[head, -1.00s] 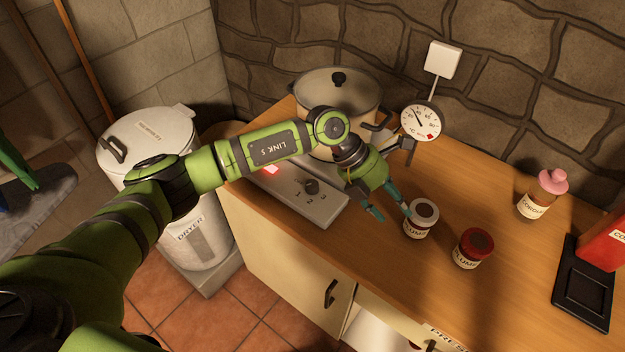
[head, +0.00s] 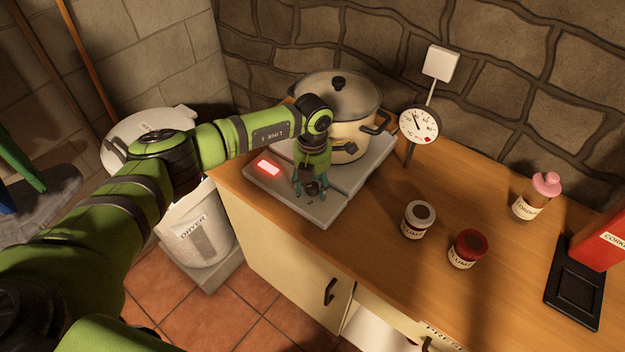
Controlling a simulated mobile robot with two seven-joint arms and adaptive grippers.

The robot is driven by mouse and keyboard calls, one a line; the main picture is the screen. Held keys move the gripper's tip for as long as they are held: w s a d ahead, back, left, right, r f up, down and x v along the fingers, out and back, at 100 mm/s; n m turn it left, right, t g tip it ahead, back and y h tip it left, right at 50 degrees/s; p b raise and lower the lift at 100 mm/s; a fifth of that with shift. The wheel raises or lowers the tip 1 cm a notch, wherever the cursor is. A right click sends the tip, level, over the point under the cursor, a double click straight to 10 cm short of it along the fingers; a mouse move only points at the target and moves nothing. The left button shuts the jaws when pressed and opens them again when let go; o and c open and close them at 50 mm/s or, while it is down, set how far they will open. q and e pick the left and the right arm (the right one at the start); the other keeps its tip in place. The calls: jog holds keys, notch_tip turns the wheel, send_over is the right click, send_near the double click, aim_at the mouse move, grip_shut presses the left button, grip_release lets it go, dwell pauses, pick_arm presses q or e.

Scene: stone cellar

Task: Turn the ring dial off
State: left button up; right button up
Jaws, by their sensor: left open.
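The ring dial (head: 312,187) is a dark knob on the front panel of the grey hotplate (head: 322,213). A red light (head: 268,168) glows on the panel to the left of it. My left gripper (head: 311,196) is open and points down at the dial, with a teal finger on either side of it. I cannot tell whether the fingers touch it. The gripper hides part of the dial and its markings. My right gripper is not in view.
A lidded pot (head: 352,142) stands on the hotplate close behind my left gripper. A round thermometer (head: 419,125) is to its right.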

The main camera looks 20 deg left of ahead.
pick_arm(q)
grip_shut()
jog(key=shift+f, duration=0.1)
jog(key=shift+f+m+b, duration=0.15)
jog(key=shift+m+b, duration=0.55)
jog(key=shift+b, duration=0.3)
jog(key=m+b, duration=0.6)
jog(key=b, duration=0.2)
jog(key=shift+f+m, duration=0.1)
jog(key=shift+m, duration=0.3)
jog(key=shift+r+m+b, duration=0.15)
jog(key=shift+m+b, duration=0.7)
jog(key=shift+m, duration=0.1)
jog(key=shift+r+m+b, duration=0.1)
jog(key=shift+m+b, duration=0.75)
jog(key=shift+m, duration=0.1)
